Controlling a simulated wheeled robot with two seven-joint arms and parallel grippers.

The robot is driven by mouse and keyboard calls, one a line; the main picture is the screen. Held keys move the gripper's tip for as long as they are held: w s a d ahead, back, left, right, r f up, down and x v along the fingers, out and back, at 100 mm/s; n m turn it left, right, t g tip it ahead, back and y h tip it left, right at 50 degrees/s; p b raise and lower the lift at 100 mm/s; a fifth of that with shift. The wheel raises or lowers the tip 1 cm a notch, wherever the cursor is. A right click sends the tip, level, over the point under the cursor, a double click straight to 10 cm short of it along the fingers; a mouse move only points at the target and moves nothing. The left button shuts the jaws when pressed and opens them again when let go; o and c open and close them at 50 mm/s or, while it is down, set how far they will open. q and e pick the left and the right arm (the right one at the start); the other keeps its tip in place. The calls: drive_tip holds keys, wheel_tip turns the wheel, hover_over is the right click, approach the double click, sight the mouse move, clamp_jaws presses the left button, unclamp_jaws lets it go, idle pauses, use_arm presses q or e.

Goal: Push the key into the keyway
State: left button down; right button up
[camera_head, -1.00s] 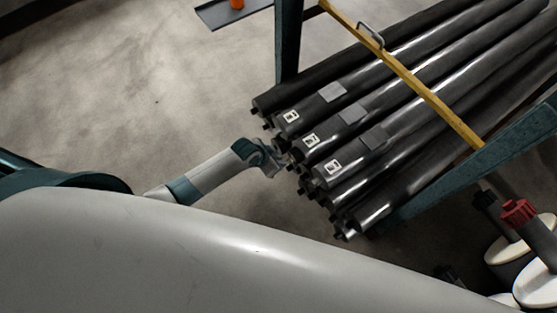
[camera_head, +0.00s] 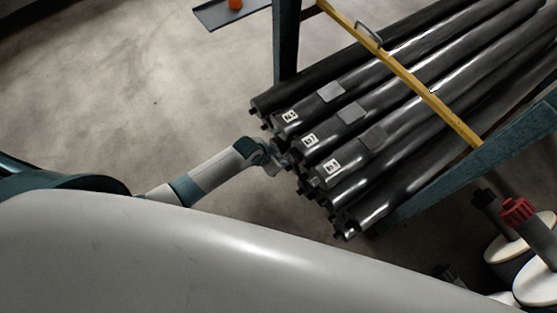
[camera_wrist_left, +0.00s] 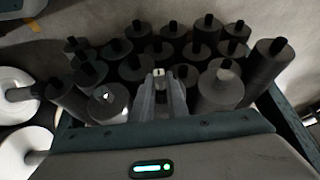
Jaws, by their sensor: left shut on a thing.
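My left gripper (camera_head: 279,165) reaches the end faces of the dark rolls (camera_head: 345,160) from the left. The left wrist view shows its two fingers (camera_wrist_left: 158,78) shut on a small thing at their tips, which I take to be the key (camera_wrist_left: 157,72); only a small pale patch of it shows. The fingertips are in front of the roll ends, among several rolls with dark round stubs. The keyway cannot be made out, and I cannot tell whether the key touches a roll. My right gripper is in neither view.
A yellow bar (camera_head: 423,92) crosses over the rolls. A teal post (camera_head: 287,45) stands at their left, and a teal beam (camera_head: 480,160) runs along their right. White-flanged rolls, one with a red cap (camera_head: 517,211), stand at lower right. Bare floor (camera_head: 130,90) lies left.

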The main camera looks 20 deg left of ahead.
use_arm(q)
drive_tip(key=shift+w+d, duration=0.3)
drive_tip(key=shift+w, duration=0.1)
drive_tip(key=shift+s+a, duration=0.1)
drive_tip(key=shift+s+a+p, duration=0.3)
drive_tip(key=shift+s+p, duration=0.05)
drive_tip(key=shift+s, duration=0.1)
drive_tip(key=shift+p, duration=0.55)
idle(2.0)
drive_tip(key=shift+w+d+b, duration=0.3)
drive_tip(key=shift+w+d, duration=0.6)
drive_tip(key=shift+w, duration=0.2)
idle(0.7)
drive_tip(key=c, duration=1.7)
unclamp_jaws()
drive_tip(key=shift+o, duration=0.2)
